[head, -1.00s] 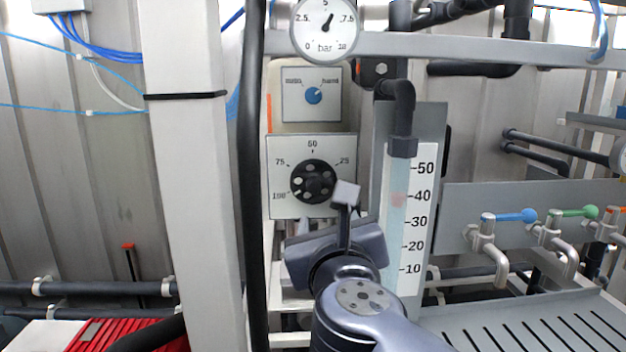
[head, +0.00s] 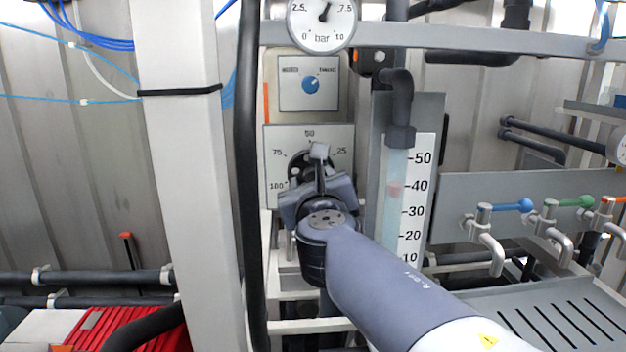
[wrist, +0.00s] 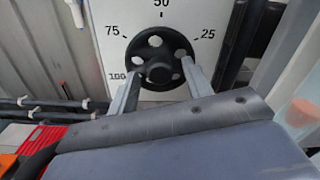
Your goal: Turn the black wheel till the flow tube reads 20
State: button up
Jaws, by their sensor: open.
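The black wheel (head: 297,164) sits on a pale dial plate marked 25, 50, 75 and 100. In the head view my gripper (head: 319,155) covers much of it. The wrist view shows the wheel (wrist: 158,43) with its round holes and central hub. My gripper is open, its two fingers on either side of the hub in that view; I cannot tell whether they touch the wheel. The flow tube (head: 392,220) stands right of the plate. Its reddish float (head: 394,190) is just under the 40 mark.
A blue selector knob (head: 310,85) is above the wheel, and a pressure gauge (head: 322,22) above that. A black vertical hose (head: 247,200) and a white post (head: 185,190) stand to the left. Taps with coloured handles (head: 512,206) are at the right.

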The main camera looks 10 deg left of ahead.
jog(key=c, duration=1)
jog(key=shift+m+b, duration=0.3)
jog(key=shift+a+m+b, duration=0.1)
jog(key=shift+m+b, duration=7.05)
jog(key=shift+m, duration=5.15)
